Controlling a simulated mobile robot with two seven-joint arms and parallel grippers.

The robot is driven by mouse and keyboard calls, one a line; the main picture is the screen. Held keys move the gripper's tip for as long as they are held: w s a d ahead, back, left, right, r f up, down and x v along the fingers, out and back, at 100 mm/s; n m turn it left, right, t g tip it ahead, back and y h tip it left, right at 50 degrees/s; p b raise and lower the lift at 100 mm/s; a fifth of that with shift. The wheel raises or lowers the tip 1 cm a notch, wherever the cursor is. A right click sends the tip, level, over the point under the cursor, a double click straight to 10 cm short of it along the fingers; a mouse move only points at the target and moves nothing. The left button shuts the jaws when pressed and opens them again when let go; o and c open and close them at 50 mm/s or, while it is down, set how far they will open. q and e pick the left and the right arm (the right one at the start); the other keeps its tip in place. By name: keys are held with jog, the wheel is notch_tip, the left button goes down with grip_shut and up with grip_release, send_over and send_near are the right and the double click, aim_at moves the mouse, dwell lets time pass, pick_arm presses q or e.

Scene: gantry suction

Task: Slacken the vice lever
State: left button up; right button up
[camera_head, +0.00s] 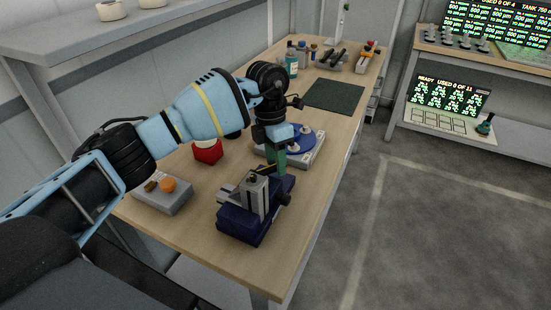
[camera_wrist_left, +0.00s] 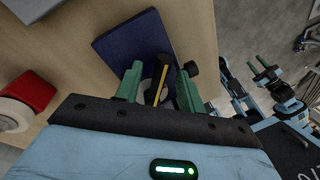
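The blue vice (camera_head: 245,222) with grey metal jaws stands at the near end of the wooden bench; its dark base (camera_wrist_left: 125,45) also shows in the left wrist view. The vice lever, a dark bar with a yellow stripe (camera_wrist_left: 161,80), shows in the left wrist view. My left gripper (camera_head: 279,168) points down at the vice with green fingers. In the left wrist view its fingers (camera_wrist_left: 160,82) stand apart on either side of the lever, with visible gaps. My right gripper (camera_wrist_left: 259,65) shows small in that view, fingers apart and empty, away from the bench.
A grey box with an orange button (camera_head: 168,185) and a red item (camera_head: 208,153) lie left of the vice. A grey fixture with a blue disc (camera_head: 303,142) stands just behind my gripper. A dark mat (camera_head: 335,95) lies farther back. The floor to the right is clear.

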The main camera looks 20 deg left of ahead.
pick_arm(q)
notch_tip(320, 180, up, 8)
jog(key=w+a, duration=0.1)
jog(key=shift+f+b, duration=0.15)
jog(key=shift+b, duration=0.15)
jog(key=shift+a, duration=0.1)
